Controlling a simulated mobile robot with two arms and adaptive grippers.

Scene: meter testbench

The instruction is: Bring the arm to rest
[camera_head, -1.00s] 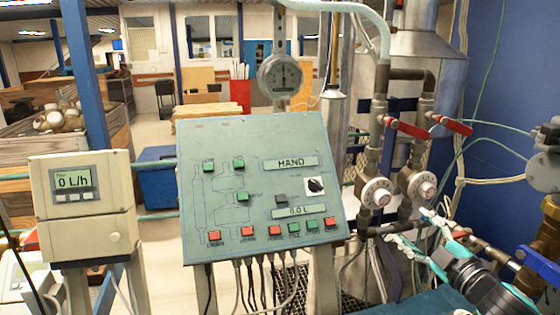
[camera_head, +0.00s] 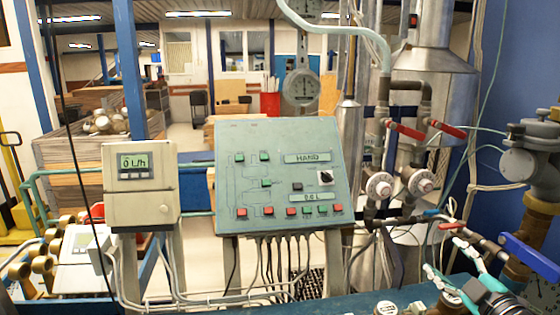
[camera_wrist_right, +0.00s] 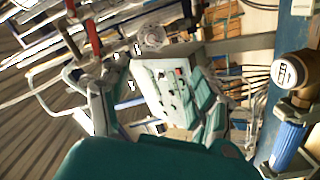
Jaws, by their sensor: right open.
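My right gripper (camera_head: 443,256) is at the lower right of the head view, with its teal and pale fingers spread apart and pointing up and inward. Nothing is between the fingers there. In the right wrist view the same gripper (camera_wrist_right: 148,90) shows its fingers wide apart on either side of the control panel (camera_wrist_right: 168,85), which stands beyond them. In the head view the green-grey control panel (camera_head: 280,178) is to the left of the gripper, and the two are apart. My left gripper is not in view.
A beige flow meter box (camera_head: 140,205) stands left of the panel. Pipes with red-handled valves (camera_head: 406,131) rise above the gripper. A brass pipe with a blue handle (camera_head: 527,257) is close on its right. A blue bench edge (camera_head: 345,305) runs along the bottom.

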